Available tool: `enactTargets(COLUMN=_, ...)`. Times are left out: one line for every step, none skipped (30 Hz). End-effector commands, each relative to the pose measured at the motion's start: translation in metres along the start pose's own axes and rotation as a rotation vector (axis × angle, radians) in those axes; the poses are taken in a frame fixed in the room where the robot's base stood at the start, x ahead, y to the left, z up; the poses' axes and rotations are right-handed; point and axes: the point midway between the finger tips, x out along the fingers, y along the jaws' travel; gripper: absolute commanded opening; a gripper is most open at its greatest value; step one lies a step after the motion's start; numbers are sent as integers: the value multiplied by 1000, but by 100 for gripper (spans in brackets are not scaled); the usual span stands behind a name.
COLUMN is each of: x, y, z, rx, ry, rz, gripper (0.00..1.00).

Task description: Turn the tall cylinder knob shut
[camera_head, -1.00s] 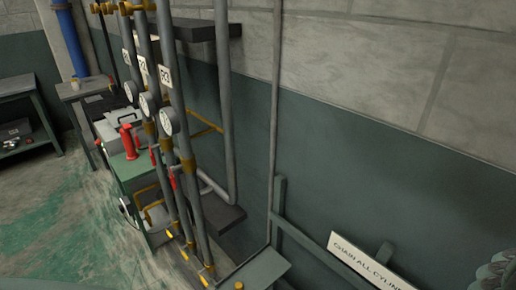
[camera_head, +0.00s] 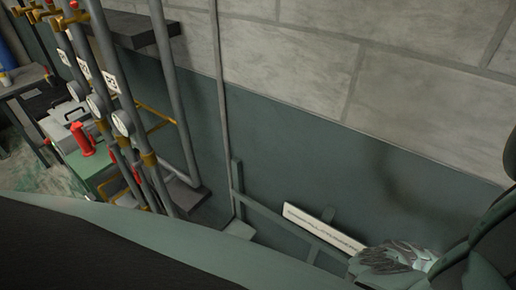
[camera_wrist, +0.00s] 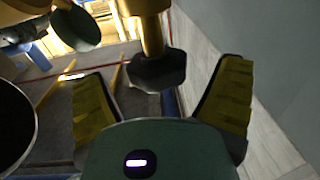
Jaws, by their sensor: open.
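In the wrist view a dark faceted knob (camera_wrist: 157,71) sits on the end of a brass stem (camera_wrist: 150,32). I cannot tell from this view alone whether it belongs to the tall cylinder. My gripper (camera_wrist: 163,78) is open, with one yellow-brown finger pad on each side of the knob. A gap shows between the knob and each finger, and the knob is toward the fingertips. The body of any cylinder is not clearly visible. In the head view my gripper and this knob are not visible.
In the wrist view a dark round thing (camera_wrist: 14,125) is close at the left, and a greenish disc (camera_wrist: 76,29) is above it. The head view shows pipes with gauges (camera_head: 122,122), a red part (camera_head: 82,138), a wall sign (camera_head: 322,228) and a bare wall (camera_head: 300,150).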

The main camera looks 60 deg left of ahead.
Motion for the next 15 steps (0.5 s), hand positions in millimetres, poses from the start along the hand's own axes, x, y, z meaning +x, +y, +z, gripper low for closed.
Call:
enactTargets(x=10, y=0, z=-4, rx=-1, ry=2, rz=2, gripper=90)
enactTargets(x=14, y=1, z=-5, rx=-2, ry=3, rz=3, gripper=90)
enactTargets(x=18, y=1, z=-4, rx=-1, ry=2, rz=4, gripper=90)
enactTargets(x=21, y=1, z=-3, rx=0, ry=1, rz=4, gripper=90)
enactTargets(x=23, y=1, z=-2, rx=0, ry=1, rz=4, gripper=90)
enactTargets(x=26, y=0, z=-2, rx=-1, ry=0, rz=3, gripper=90)
enactTargets(x=29, y=0, z=-2, rx=-2, ry=1, rz=2, gripper=90)
enactTargets(x=31, y=0, z=-2, rx=-1, ry=1, rz=2, gripper=90)
enactTargets(x=33, y=0, z=-2, rx=0, ry=1, rz=3, gripper=90)
enactTargets(x=34, y=1, z=-1, rx=1, ry=1, rz=4, gripper=90)
enactTargets(x=36, y=1, z=-1, rx=1, ry=0, rz=5, gripper=90)
enactTargets(x=37, y=1, z=-1, rx=1, ry=0, rz=5, gripper=90)
enactTargets(x=37, y=2, z=0, rx=1, ry=0, rz=6, gripper=90)
enactTargets(x=38, y=2, z=0, rx=1, ry=-1, rz=6, gripper=90)
enactTargets(x=38, y=2, z=0, rx=1, ry=-1, rz=6, gripper=90)
